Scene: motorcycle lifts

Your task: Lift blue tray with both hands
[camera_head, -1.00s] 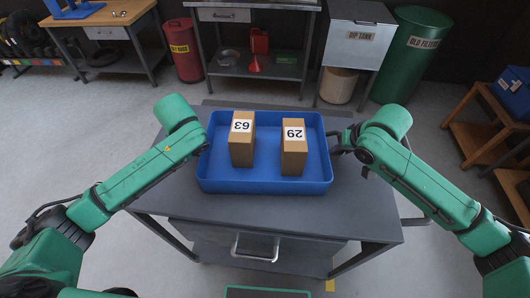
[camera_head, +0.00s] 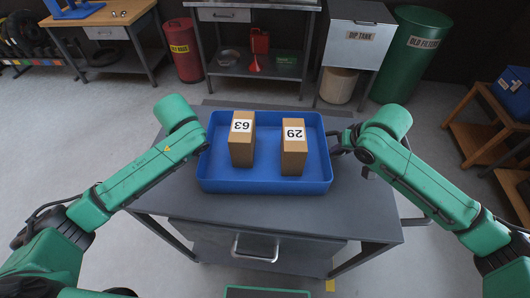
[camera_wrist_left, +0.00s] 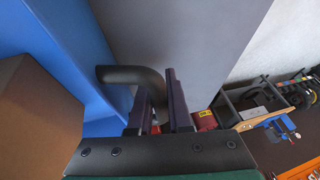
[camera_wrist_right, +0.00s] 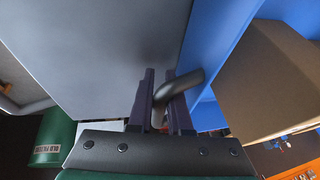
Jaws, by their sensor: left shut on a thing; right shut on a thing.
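The blue tray (camera_head: 264,187) sits on the grey cart top and holds two brown boxes, one marked 63 (camera_head: 242,152) and one marked 29 (camera_head: 293,161). In the left wrist view my left gripper (camera_wrist_left: 160,100) is shut on the tray's dark bent handle (camera_wrist_left: 130,74). In the right wrist view my right gripper (camera_wrist_right: 162,100) is shut on the other handle (camera_wrist_right: 185,84). In the head view my right gripper (camera_head: 338,142) is at the tray's right side. My left gripper is mostly hidden behind its arm at the tray's left side.
The grey cart (camera_head: 350,200) has bare top around the tray and a drawer handle in front. Behind it stand a workbench (camera_head: 232,78) with a red can and funnel, a dip tank (camera_head: 355,50) and a green bin (camera_head: 410,55). A wooden stand (camera_head: 475,150) is at right.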

